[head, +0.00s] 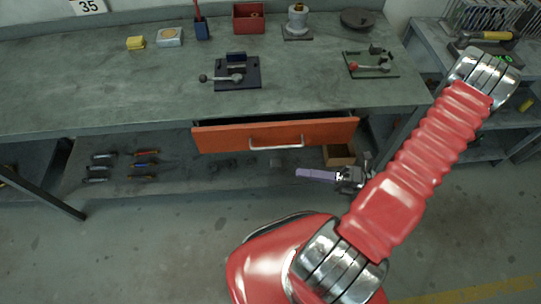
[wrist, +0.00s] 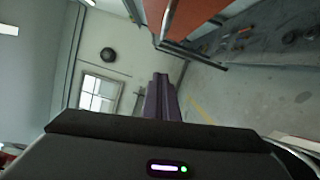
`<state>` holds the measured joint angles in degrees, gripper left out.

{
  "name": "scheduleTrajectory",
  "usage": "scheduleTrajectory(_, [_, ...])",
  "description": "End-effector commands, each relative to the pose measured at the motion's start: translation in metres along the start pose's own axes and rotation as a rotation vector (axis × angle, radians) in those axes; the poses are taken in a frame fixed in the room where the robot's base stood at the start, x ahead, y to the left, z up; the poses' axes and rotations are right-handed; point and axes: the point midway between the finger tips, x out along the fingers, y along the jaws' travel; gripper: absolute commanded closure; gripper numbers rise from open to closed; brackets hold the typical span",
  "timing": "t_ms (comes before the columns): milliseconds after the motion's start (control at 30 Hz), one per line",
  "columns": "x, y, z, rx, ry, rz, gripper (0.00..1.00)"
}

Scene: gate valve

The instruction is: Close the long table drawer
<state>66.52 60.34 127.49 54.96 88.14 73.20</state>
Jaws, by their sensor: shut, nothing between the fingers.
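The long drawer has an orange front (head: 225,137) with a pale bar handle (head: 275,147) and hangs under the workbench top (head: 120,90). A dark gap shows along its top edge, so it stands partly out. My gripper (head: 298,173) has purple fingers, shut and empty, below and in front of the drawer's right half, pointing left, apart from the handle in the head view. In the wrist view, the fingers (wrist: 161,80) are together, and the orange front (wrist: 198,14) and handle (wrist: 190,54) are at the upper right. The drawer's inside is hidden.
A lower shelf (head: 215,182) holds several tools and a wooden box (head: 338,154) near my gripper. The bench top holds a red box (head: 249,18) and valve-like fixtures (head: 237,75). A second bench (head: 430,55) stands right. The floor in front is clear.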

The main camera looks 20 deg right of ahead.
Motion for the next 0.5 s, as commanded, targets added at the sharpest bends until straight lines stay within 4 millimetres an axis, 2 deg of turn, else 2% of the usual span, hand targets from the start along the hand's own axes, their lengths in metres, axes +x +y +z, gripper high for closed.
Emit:
scheduleTrajectory(267, [0.009,0.0,0.0,0.0,0.004,0.001,1.0])
scheduleTrajectory(500, [0.034,0.0,-0.001,0.0,0.006,0.002,1.0])
